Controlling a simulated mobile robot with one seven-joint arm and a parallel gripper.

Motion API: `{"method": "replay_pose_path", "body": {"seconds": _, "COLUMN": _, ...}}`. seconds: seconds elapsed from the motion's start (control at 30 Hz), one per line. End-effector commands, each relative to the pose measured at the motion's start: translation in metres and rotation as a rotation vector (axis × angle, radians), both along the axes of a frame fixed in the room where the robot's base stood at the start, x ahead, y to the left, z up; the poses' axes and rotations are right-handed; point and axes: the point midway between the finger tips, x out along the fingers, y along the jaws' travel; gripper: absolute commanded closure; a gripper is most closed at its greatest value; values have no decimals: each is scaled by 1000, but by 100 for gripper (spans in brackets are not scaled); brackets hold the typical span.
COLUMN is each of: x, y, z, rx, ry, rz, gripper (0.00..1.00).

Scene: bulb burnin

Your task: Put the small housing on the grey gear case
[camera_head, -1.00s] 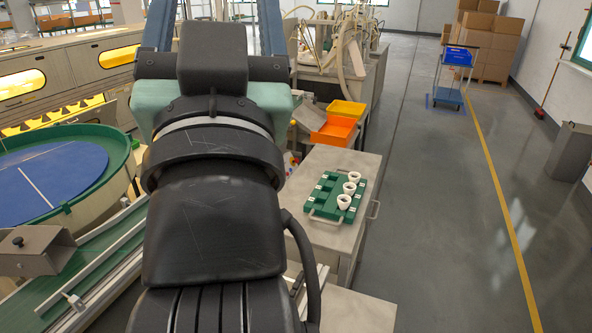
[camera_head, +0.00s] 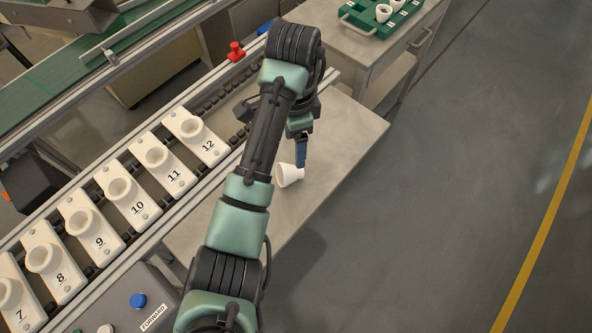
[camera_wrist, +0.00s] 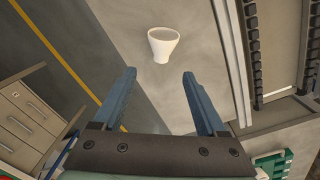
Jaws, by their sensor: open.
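A small white cup-shaped housing (camera_head: 288,175) is on the bare grey worktop beside the conveyor. Its wide mouth faces left in the head view, and it looks tipped on its side. It also shows in the wrist view (camera_wrist: 163,46), beyond the fingertips. My gripper (camera_head: 302,163) is at the housing in the head view, its blue finger partly covering the housing's right side. In the wrist view my gripper (camera_wrist: 159,75) is open, with nothing between its fingers and the housing apart from them. I cannot make out a grey gear case in either current view.
A conveyor carries several numbered white holders (camera_head: 133,198) with white cups, left of my arm. A green tray (camera_head: 352,22) with white cups stands on a cabinet at the top. A red button (camera_head: 236,51) sits at the conveyor's far end. Open floor (camera_head: 440,190) lies right.

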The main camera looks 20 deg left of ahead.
Motion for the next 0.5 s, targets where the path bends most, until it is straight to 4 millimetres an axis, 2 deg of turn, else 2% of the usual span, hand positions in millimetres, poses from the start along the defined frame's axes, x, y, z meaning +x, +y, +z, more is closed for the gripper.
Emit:
{"method": "replay_pose_path", "body": {"seconds": 0.03, "x": 0, "y": -1, "z": -13, "rx": -1, "ry": -1, "rz": -1, "gripper": 26}}
{"method": "replay_pose_path", "body": {"seconds": 0.3, "x": 0, "y": -2, "z": -53, "rx": 0, "ry": -1, "rz": 1, "gripper": 26}}
{"method": "replay_pose_path", "body": {"seconds": 0.5, "x": 0, "y": -2, "z": -69, "rx": 0, "ry": -3, "rz": 0, "gripper": 26}}
